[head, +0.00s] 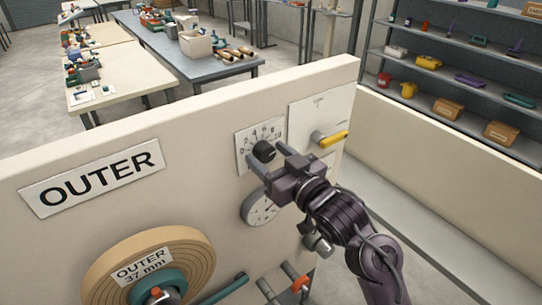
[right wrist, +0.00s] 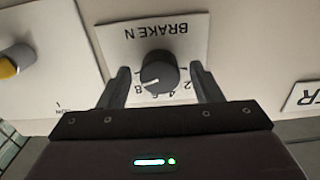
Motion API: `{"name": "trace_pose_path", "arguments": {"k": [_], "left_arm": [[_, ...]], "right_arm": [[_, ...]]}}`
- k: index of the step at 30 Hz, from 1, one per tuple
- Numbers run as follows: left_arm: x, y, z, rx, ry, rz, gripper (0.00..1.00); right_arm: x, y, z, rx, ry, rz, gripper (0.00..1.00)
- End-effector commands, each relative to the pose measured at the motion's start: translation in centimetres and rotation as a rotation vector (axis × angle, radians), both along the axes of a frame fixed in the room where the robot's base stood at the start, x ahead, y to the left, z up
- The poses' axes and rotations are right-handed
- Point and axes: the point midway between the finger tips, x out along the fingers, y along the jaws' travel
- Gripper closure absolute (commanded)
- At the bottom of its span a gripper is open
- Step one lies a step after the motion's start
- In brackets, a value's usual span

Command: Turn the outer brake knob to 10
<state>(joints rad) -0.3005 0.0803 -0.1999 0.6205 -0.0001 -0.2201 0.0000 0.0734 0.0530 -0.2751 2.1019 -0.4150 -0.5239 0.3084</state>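The outer brake knob (head: 264,151) is a black round knob on a white dial plate (head: 245,139) labelled "BRAKEN", on the cream panel. In the right wrist view the knob (right wrist: 157,72) appears upside down; its white mark points roughly towards the 8. The numbers 2, 4 and 6 also show; the 10 I cannot make out. My right gripper (head: 265,151) is open, one finger on each side of the knob. In the right wrist view the fingers (right wrist: 160,72) have gaps to the knob on both sides. My left gripper is not in view.
A yellow-handled switch (head: 332,138) sits right of the dial. A round gauge (head: 262,208) is just below it. An "OUTER" sign (head: 93,184) and a tan roll (head: 205,252) are on the panel's left. Tables and shelves stand behind.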

Motion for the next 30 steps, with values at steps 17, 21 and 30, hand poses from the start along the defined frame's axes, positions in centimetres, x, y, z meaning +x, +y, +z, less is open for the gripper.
{"name": "trace_pose_path", "arguments": {"k": [17,21,30], "left_arm": [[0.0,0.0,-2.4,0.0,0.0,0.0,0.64],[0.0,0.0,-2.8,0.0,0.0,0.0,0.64],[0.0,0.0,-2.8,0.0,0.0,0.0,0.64]], "right_arm": [[-4.3,-3.2,-0.3,-0.003,-0.003,-0.001,0.41],[-5.7,-4.2,-0.2,-0.002,-0.003,-0.001,0.41],[-6.3,-4.6,0.0,0.0,-0.001,0.0,0.41]]}}
